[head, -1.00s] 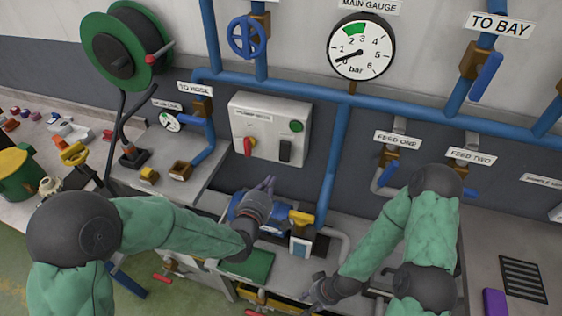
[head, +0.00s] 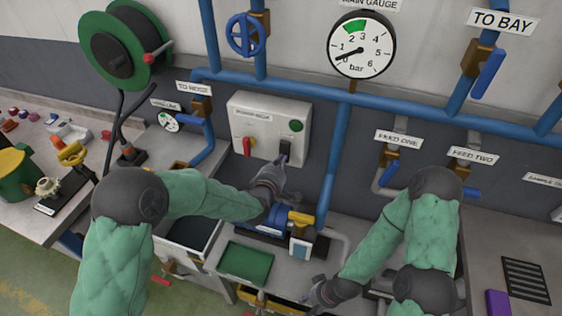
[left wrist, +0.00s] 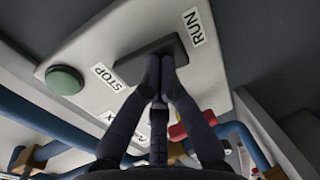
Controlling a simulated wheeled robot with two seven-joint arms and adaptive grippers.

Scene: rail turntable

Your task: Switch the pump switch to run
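The pump box (head: 262,115) is a pale panel on the wall with a red handle, a green button and a black pump switch (head: 286,147). In the left wrist view the switch (left wrist: 140,62) is a dark bar between the STOP label (left wrist: 107,75) and the RUN label (left wrist: 193,27). My left gripper (head: 283,160) is at the switch's lower end; in the wrist view its fingertips (left wrist: 160,62) are together and overlap the bar. I cannot tell whether they touch it. Nothing is held. My right gripper (head: 318,290) is low by the bench front, its fingers too small to read.
A blue pump (head: 272,217) with a yellow-handled valve (head: 300,218) sits below the box. Blue pipes run above and right of it. The main gauge (head: 361,45) reads near zero. A green tray (head: 246,260) lies on the bench.

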